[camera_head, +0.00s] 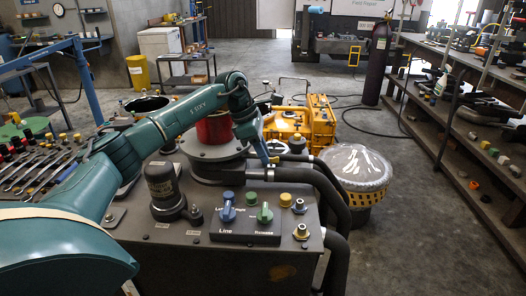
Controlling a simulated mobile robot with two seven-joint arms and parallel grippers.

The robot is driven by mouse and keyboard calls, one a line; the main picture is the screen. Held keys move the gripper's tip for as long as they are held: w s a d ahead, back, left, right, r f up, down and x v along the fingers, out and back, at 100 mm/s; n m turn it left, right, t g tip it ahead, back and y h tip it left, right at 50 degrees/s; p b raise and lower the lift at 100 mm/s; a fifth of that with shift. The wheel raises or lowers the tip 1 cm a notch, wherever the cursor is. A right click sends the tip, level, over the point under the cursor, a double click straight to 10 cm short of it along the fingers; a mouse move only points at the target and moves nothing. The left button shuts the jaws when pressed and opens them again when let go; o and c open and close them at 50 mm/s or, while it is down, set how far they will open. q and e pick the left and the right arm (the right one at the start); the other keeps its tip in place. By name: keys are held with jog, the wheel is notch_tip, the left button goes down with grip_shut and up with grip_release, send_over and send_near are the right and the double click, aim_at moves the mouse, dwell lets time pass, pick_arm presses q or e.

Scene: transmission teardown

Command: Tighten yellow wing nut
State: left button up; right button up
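My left arm comes in from the left and bends down over the machine's grey top plate (160,245). My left gripper (268,155) points down beside the dark round housing under a red cylinder (214,128). Its fingers are too small and partly hidden to tell open from shut. A small yellow piece shows close by its tip; I cannot tell whether they touch. My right gripper is not in view.
A panel with a blue knob (227,212) and a green knob (265,213) stands at the front. Black hoses (322,190) curve down at the plate's right. A plastic-covered yellow basket (357,175) stands beyond. Wrenches (30,170) lie at left; shelves line the right.

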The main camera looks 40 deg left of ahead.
pick_arm(q)
jog(key=shift+o, duration=0.5)
jog(key=v, duration=1.3)
